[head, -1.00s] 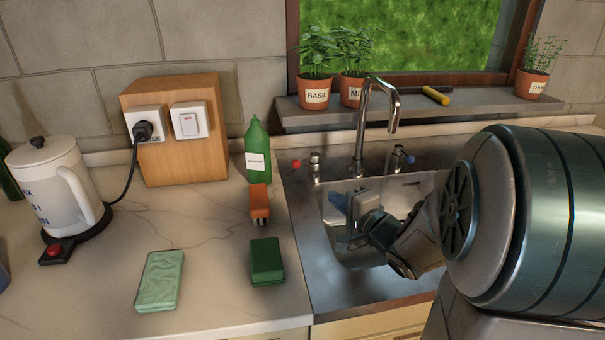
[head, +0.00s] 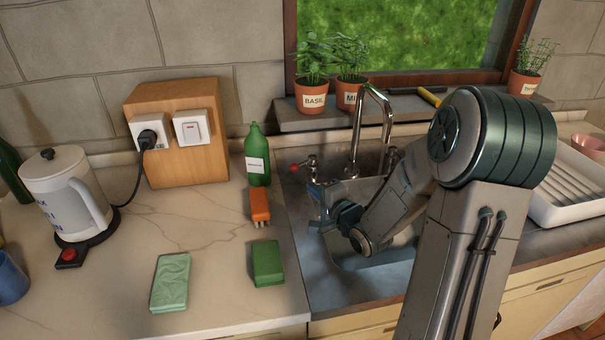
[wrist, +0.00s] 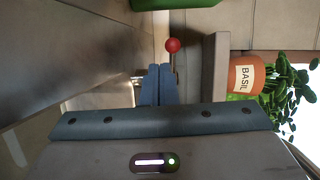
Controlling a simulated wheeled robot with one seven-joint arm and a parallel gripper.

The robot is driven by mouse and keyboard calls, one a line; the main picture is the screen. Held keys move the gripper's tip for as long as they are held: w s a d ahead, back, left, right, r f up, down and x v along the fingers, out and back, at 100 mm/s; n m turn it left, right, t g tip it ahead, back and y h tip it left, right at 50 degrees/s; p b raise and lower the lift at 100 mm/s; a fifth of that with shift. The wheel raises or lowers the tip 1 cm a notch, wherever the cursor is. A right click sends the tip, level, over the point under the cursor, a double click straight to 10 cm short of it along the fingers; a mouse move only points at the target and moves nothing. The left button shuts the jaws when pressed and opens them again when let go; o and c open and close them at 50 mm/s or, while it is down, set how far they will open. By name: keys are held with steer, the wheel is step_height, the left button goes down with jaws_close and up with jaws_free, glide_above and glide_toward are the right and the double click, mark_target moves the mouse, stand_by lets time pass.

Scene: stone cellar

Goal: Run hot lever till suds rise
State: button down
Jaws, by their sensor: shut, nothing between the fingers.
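The hot lever (head: 308,165) has a red knob and stands left of the chrome tap (head: 386,110) on the sink's back ledge. In the wrist view its red knob (wrist: 172,45) is just beyond my fingertips, slightly right of them, with a small gap. My gripper (head: 316,190) is shut and empty, in front of and below the lever. Its two blue fingers (wrist: 157,72) are pressed together. The sink basin (head: 375,278) is partly hidden by my arm, and I see no suds in its visible part. The blue-knobbed lever is hidden behind my arm.
A green bottle (head: 257,155), an orange brush (head: 260,204) and a green sponge (head: 267,262) stand left of the sink. Potted herbs (head: 313,95) line the sill above. A white drying rack (head: 570,205) is at right. A kettle (head: 65,190) is far left.

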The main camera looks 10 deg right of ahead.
mark_target(304, 163)
steer(key=x, duration=0.3)
steer(key=r+x, duration=0.1)
steer(key=x, duration=0.2)
steer(key=shift+r+p, duration=0.15)
steer(key=shift+p, duration=0.15)
steer(key=shift+w, duration=0.1)
steer(key=shift+w+a, duration=0.45)
steer(key=shift+w, duration=0.1)
steer(key=shift+s, duration=0.15)
